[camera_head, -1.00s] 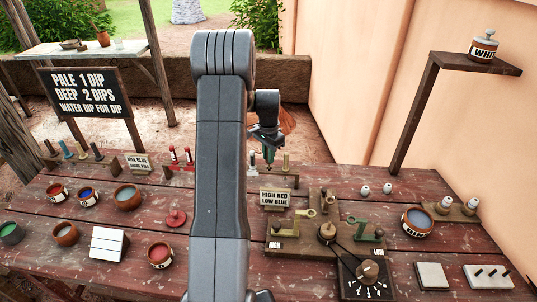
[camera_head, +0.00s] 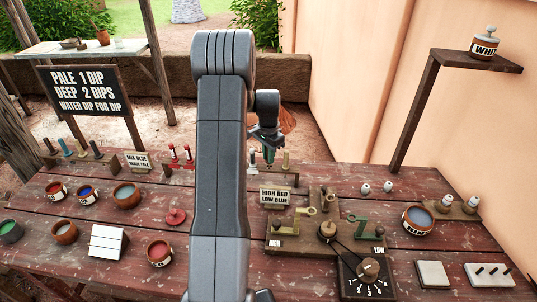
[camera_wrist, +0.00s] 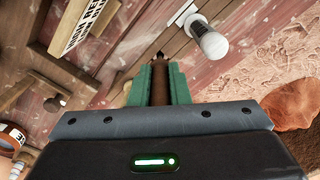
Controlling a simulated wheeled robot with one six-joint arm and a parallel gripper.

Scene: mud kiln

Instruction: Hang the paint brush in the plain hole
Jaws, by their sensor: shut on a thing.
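My gripper (camera_head: 268,156) is over the back middle of the red table, behind the "HIGH RED LOW BLUE" sign. In the wrist view its green fingers (camera_wrist: 158,82) are shut on a brown, dark-tipped stick, which I take to be the paint brush (camera_wrist: 158,64). A wooden rack (camera_head: 290,180) stands below and beside the gripper. A pale-topped peg-like thing (camera_head: 286,160) stands at it, and a white-ended one (camera_wrist: 212,42) shows close to the fingers in the wrist view. I cannot make out the plain hole, or whether the brush touches the rack.
The sign (camera_head: 275,196) stands just in front of the rack. A wooden block with brass and green hooks (camera_head: 290,245) and a dial box (camera_head: 366,280) lie nearer. Several paint pots, such as the blue one (camera_head: 87,194), stand left. A pink wall (camera_head: 350,80) rises behind right.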

